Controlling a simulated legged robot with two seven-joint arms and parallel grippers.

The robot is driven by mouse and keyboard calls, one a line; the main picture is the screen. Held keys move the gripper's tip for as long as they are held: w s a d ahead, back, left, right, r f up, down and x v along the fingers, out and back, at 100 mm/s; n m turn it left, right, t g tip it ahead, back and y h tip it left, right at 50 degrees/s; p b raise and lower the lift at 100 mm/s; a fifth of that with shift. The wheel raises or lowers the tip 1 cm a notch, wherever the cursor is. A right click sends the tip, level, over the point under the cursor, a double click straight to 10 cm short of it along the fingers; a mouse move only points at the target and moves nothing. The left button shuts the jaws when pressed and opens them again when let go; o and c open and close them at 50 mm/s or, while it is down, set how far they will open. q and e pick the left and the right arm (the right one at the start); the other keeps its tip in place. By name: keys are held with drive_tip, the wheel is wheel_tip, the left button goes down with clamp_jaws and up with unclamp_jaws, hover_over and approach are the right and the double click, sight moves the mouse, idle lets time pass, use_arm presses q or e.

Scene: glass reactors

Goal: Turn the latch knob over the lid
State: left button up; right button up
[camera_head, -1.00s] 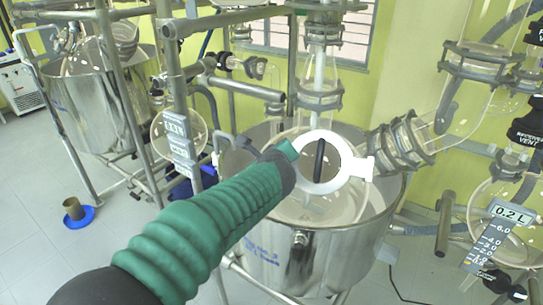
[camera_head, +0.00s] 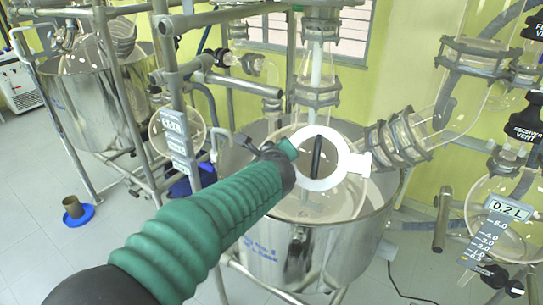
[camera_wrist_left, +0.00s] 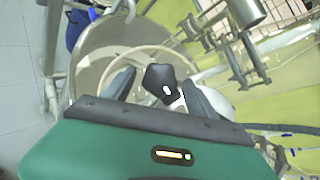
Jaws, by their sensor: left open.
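The latch knob (camera_wrist_left: 158,78) is black with a small white mark and shows in the left wrist view. It lies between the two grey fingers of my left gripper (camera_wrist_left: 160,84), which is open with a finger on each side. I cannot tell whether either finger touches the knob. In the head view a black upright bar (camera_head: 317,157), perhaps the knob, shows inside a white ring (camera_head: 349,160) above the steel vessel (camera_head: 352,235). My green-sleeved left arm reaches to this ring from the lower left, and its fingers are hard to make out there. My right gripper is out of view.
Glass tubes and a clamped elbow (camera_head: 398,138) crowd the right and back of the vessel. Metal frame posts stand to its left, and a second steel vessel (camera_head: 90,105) is farther left. A blue dish (camera_head: 78,215) lies on the floor.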

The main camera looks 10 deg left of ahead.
use_arm(q)
drive_tip(key=b+v, duration=0.1)
drive_tip(key=v, duration=1.5)
drive_tip(key=shift+s, duration=0.2)
drive_tip(key=s+a+f+n+g, duration=0.2)
drive_tip(key=f+n, duration=0.2)
drive_tip(key=f, duration=0.4)
drive_tip(key=s+a+f+n+g, duration=0.2)
drive_tip(key=a+f+n, duration=0.15)
drive_tip(key=f, duration=0.35)
drive_tip(key=s+a+f+n+g, duration=0.2)
drive_tip(key=f+n, duration=0.2)
drive_tip(key=f, duration=0.4)
drive_tip(key=s+a+f+n+g+h, duration=0.2)
drive_tip(key=s+a+f+n+g, duration=0.1)
drive_tip(key=s+f+n, duration=0.8)
wheel_tip(320, 180, down, 2)
drive_tip(key=n+g, duration=0.1)
drive_tip(key=n, duration=0.3)
drive_tip(key=shift+s+a+h, duration=0.3)
drive_tip(key=shift+s+h, duration=0.1)
drive_tip(key=shift+w+d, duration=0.1)
drive_tip(key=shift+d, duration=0.05)
